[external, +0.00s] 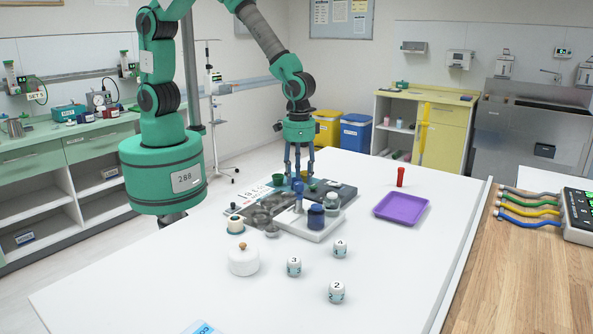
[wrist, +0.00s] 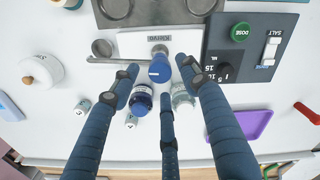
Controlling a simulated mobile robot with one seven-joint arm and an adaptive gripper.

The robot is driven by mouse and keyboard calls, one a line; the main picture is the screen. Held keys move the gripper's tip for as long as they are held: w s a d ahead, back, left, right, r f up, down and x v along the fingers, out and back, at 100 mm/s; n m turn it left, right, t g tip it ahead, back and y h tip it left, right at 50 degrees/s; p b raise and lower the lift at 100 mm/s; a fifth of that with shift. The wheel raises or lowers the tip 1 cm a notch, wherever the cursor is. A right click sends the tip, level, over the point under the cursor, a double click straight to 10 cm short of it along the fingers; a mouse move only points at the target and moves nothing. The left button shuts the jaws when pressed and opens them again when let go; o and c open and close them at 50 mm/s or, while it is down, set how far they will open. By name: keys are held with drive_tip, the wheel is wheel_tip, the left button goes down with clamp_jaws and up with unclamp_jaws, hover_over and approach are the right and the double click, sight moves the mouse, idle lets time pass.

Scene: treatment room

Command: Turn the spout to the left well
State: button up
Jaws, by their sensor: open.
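A post with a blue cap (wrist: 160,70) stands on a white base plate (wrist: 130,44) in the wrist view. The external view shows a blue upright (external: 298,202) on the white base. A grey block with two round wells (wrist: 158,15) is at the top of the wrist view, partly cut off. My gripper (wrist: 160,78) is open, its fingers spread around the blue cap without visible contact. In the external view my gripper (external: 299,178) points down above the upright.
A blue-lidded bottle (wrist: 141,100) and a pale jar (wrist: 182,98) stand close by the fingers. A dark control panel (wrist: 245,50) is on the right. A purple tray (external: 401,208), red cylinder (external: 401,176), white lidded pot (external: 243,262) and several numbered jars (external: 337,291) stand around.

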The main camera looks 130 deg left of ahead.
drive_tip(key=shift+f, duration=1)
clamp_jaws()
